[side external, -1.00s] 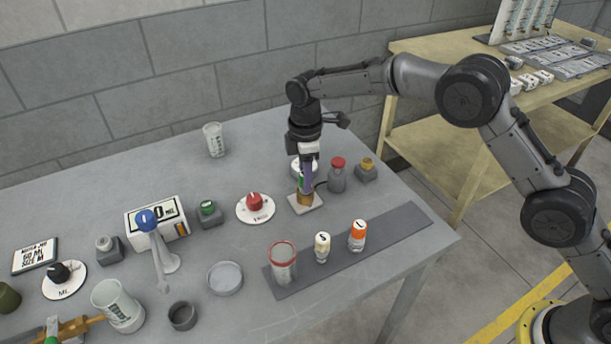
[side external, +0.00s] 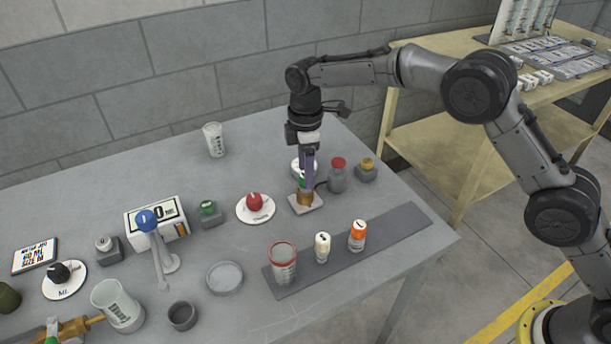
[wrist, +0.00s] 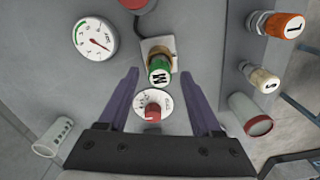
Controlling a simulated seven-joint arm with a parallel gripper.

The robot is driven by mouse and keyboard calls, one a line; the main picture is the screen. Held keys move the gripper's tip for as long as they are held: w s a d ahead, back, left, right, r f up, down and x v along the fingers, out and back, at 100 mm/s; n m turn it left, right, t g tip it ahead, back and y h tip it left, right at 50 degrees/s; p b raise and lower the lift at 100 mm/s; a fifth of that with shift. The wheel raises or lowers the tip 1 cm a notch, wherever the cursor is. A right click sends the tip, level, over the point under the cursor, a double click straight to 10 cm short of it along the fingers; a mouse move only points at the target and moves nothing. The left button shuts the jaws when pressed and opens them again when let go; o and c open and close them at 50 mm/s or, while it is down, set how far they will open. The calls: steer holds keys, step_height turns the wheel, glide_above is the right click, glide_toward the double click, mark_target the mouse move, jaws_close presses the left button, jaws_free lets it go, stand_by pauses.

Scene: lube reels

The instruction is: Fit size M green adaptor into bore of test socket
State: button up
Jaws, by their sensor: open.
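The green adaptor, marked M on its end, (wrist: 159,72) stands in the mouth of the brass test socket (wrist: 153,52). How deep it sits is hidden. In the side view the adaptor (side external: 302,183) shows as a small green patch above the brass socket (side external: 305,199), which is on a pale square plate (side external: 315,207). My gripper (side external: 307,168) points straight down just above the socket. In the wrist view its two purple fingers (wrist: 160,74) are open wide, with clear gaps to either side of the adaptor. They hold nothing.
A dark strip (side external: 400,226) holds an orange adaptor marked L (side external: 358,235), a cream one (side external: 322,247) and a red-rimmed cup (side external: 283,263). A red-knobbed dial (side external: 255,207) is left of the socket.

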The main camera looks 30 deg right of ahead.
step_height(320, 180, up, 10)
steer(key=shift+f, duration=0.2)
steer(key=s+d+r+m+t, duration=0.3)
steer(key=s+d+r+m, duration=0.4)
steer(key=s+d+r, duration=0.8)
steer(key=s+d+f+m+t, duration=0.1)
steer(key=s+d+f+m, duration=0.1)
steer(key=s, duration=0.5)
steer(key=s+d+f+m, duration=0.2)
steer(key=s+f+m, duration=0.1)
steer(key=s, duration=0.5)
steer(key=s+d+f+m+t, duration=0.1)
steer(key=s+d+f+m, duration=0.1)
steer(key=s, duration=0.6)
steer(key=shift+d+f+m+t, duration=0.25)
steer(key=shift+f+m, duration=0.25)
steer(key=shift+f, duration=0.3)
